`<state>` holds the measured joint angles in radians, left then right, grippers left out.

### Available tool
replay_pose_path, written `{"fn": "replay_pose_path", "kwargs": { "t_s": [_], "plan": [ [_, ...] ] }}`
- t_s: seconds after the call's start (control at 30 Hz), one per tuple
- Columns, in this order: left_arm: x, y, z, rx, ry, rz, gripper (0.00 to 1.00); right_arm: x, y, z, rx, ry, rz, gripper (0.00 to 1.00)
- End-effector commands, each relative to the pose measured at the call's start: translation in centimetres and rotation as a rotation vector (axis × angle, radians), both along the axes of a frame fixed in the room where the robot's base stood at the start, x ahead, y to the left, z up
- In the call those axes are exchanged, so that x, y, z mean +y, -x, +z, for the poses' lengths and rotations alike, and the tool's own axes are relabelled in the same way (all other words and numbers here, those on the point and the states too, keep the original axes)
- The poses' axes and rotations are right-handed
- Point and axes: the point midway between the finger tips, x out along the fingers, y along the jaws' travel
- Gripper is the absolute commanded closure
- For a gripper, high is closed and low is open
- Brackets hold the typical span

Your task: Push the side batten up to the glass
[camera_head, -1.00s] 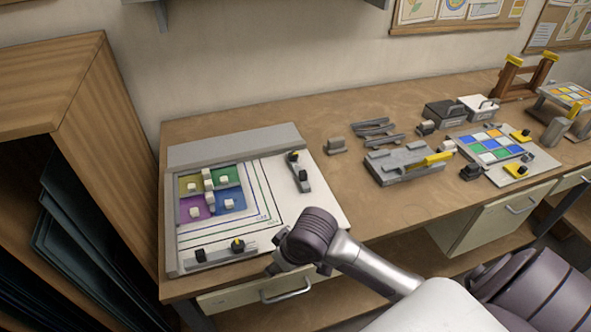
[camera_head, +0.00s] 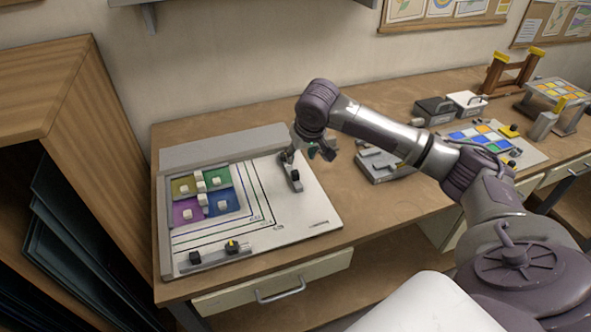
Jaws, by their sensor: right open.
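Four coloured glass panes, yellow, green, purple and blue (camera_head: 225,203), lie in a square at the back left of the white board (camera_head: 300,220). Small pale blocks sit on them. The side batten (camera_head: 296,186), a short grey bar with dark knobs, lies on the board right of the glass, with a clear gap between them. My right gripper (camera_head: 308,157) is open above the far part of the side batten and partly hides it. I cannot tell whether its fingers touch it. My left gripper is not in view.
A front batten (camera_head: 216,258) with black and yellow knobs lies along the board's front edge. A grey fixture (camera_head: 374,165) stands to the right, partly behind my right arm. A wooden rack (camera_head: 50,90) stands left of the table.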

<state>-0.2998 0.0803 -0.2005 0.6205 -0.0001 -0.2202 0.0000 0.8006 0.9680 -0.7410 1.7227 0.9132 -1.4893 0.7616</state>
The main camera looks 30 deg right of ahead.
Motion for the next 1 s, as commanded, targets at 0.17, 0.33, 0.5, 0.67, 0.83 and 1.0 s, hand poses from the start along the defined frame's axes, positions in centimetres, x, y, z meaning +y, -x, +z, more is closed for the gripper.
{"fn": "replay_pose_path", "kwargs": {
  "t_s": [0.17, 0.33, 0.5, 0.67, 0.83, 1.0],
  "plan": [
    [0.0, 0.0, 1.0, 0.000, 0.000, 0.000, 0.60, -0.3, -1.4, -3.6, 0.004, -0.001, 0.000, 0.52],
    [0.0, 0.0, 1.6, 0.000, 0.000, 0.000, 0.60, -0.6, -2.7, -6.7, 0.003, 0.001, 0.001, 0.52],
    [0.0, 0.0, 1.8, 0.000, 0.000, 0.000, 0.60, -0.8, -3.5, -8.8, 0.001, 0.001, 0.002, 0.52],
    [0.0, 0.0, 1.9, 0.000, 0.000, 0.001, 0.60, -0.8, -3.9, -9.6, -0.001, 0.002, 0.004, 0.52],
    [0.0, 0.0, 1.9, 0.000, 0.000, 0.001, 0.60, -0.9, -3.9, -9.7, -0.002, 0.002, 0.004, 0.52],
    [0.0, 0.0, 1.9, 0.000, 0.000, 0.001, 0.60, -0.9, -3.9, -9.7, -0.001, 0.002, 0.004, 0.64]
  ]
}}
